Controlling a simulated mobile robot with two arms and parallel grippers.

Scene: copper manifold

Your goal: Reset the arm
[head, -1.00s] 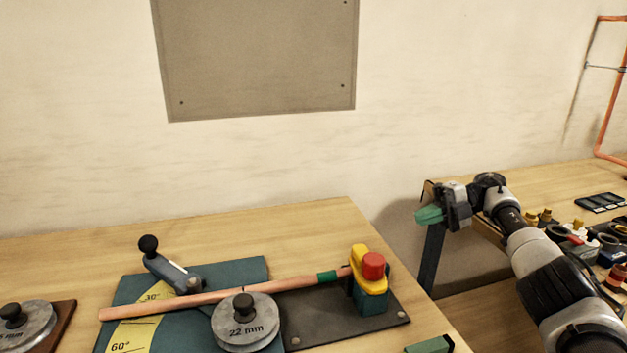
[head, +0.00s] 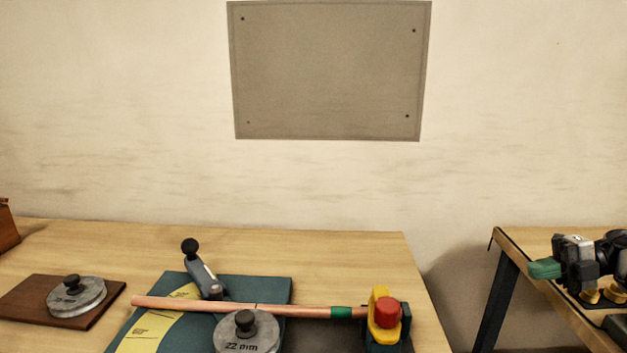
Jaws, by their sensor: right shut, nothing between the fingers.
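My right gripper (head: 545,269) is at the right edge of the head view, shut and empty, its green fingertips pointing left. It is in front of the right-hand bench, apart from the bender. The bender's blue-grey lever (head: 203,274) with a black ball knob stands tilted on the teal bender plate (head: 268,287). A copper pipe (head: 262,309) with a green band lies across the bender, behind the 22 mm former (head: 247,336). Its right end meets the yellow and red clamp (head: 385,313). My left gripper is not in view.
A second grey former (head: 77,295) sits on a brown board (head: 30,299) at the left. The right-hand bench (head: 528,243) stands across a gap from the left bench (head: 345,256). A grey panel (head: 330,70) hangs on the wall. The left bench's back is clear.

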